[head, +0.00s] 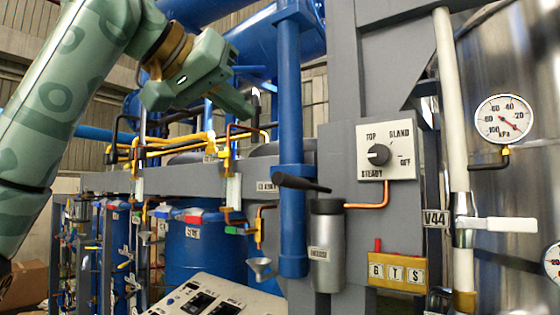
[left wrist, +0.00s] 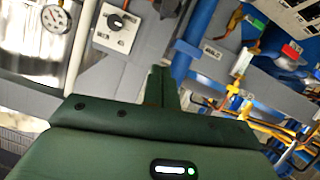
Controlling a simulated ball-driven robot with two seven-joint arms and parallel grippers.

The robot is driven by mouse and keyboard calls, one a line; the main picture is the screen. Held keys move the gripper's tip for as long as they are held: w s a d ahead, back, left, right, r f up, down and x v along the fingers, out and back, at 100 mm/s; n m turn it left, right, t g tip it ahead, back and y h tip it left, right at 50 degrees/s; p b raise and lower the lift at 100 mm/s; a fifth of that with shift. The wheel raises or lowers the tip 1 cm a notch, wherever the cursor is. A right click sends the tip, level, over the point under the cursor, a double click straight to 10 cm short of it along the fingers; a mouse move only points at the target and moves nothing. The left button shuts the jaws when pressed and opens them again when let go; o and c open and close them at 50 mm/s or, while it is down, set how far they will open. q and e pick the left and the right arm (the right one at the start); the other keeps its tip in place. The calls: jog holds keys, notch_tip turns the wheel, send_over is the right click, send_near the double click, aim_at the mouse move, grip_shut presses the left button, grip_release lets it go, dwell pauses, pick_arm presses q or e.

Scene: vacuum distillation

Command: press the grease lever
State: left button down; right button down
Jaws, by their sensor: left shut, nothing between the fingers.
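The grease lever (head: 302,184) is a black handle on top of a grey metal cylinder (head: 328,250), which is fixed to the grey frame. The lever sticks out to the left, close to a blue vertical pipe. In the left wrist view a dark part of the lever (left wrist: 168,7) shows at the top edge, cut off. My left gripper (head: 240,105) is green, shut and empty. It is above and to the left of the lever in the picture, clearly apart from it. Its fingers (left wrist: 164,88) point toward the frame in the left wrist view. My right gripper is out of view.
A white knob panel (head: 387,152) is right of the lever, with a copper tube below. The blue pipe (head: 290,110) stands between gripper and panel. A pressure gauge (head: 503,119) and white valve handle (head: 497,224) are at right. A sloped console (head: 215,297) is low in front.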

aim_at(306, 184)
pick_arm(q)
jog(key=w+d+f+p, duration=0.2)
jog(key=w+d+f, duration=0.1)
jog(key=w+d+f+p, duration=0.2)
jog(key=w+d+f, duration=0.1)
jog(key=shift+w+d+f+p, duration=0.15)
jog(key=shift+w+p, duration=0.15)
jog(key=shift+p, duration=0.05)
jog(key=shift+s+f, duration=0.15)
jog(key=shift+f, duration=0.4)
jog(key=shift+f, duration=0.1)
